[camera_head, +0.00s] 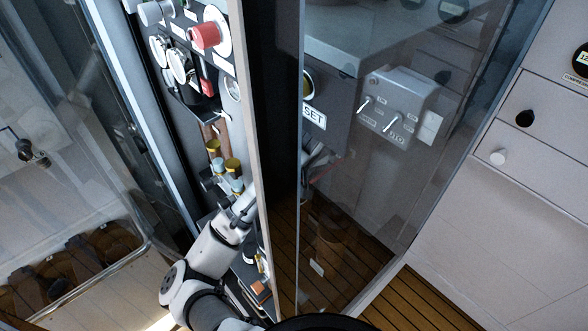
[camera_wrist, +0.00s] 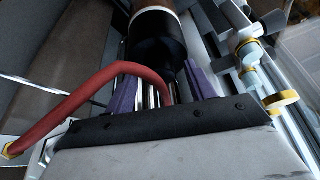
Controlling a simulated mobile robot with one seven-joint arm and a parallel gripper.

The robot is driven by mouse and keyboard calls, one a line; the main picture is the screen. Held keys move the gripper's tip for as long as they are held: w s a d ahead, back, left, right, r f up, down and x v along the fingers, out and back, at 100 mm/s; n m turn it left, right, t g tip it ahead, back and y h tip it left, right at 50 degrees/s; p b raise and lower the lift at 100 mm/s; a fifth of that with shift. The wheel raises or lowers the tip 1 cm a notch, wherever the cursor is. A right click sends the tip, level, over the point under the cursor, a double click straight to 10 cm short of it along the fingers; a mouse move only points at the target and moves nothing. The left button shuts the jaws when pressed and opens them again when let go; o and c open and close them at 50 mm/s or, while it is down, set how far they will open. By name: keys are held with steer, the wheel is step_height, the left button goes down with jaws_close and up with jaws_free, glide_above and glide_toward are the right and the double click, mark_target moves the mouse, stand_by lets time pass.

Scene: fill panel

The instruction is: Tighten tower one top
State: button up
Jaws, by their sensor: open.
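In the wrist view, a black cylindrical fitting (camera_wrist: 157,45) with a brown tube (camera_wrist: 150,5) beyond it sits at the top centre; it looks like part of a tower, but I cannot tell which tower. My gripper (camera_wrist: 160,78) has its two purple fingers apart, one on each side of the fitting's near end. Whether they touch it I cannot tell. In the head view, my gripper (camera_head: 243,207) reaches into the narrow panel, below the brass-and-blue valves (camera_head: 233,166). A brown tube (camera_head: 211,133) shows above the valves. My arm hides part of the lower panel.
A red hose (camera_wrist: 80,90) curves across the wrist view close to the left finger. Yellow-and-blue valve parts (camera_wrist: 250,55) stand to the right. In the head view, a red knob (camera_head: 206,36) and gauges (camera_head: 175,60) sit higher up. A glass panel (camera_head: 400,190) stands to the right.

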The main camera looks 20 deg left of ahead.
steer(key=c, duration=1)
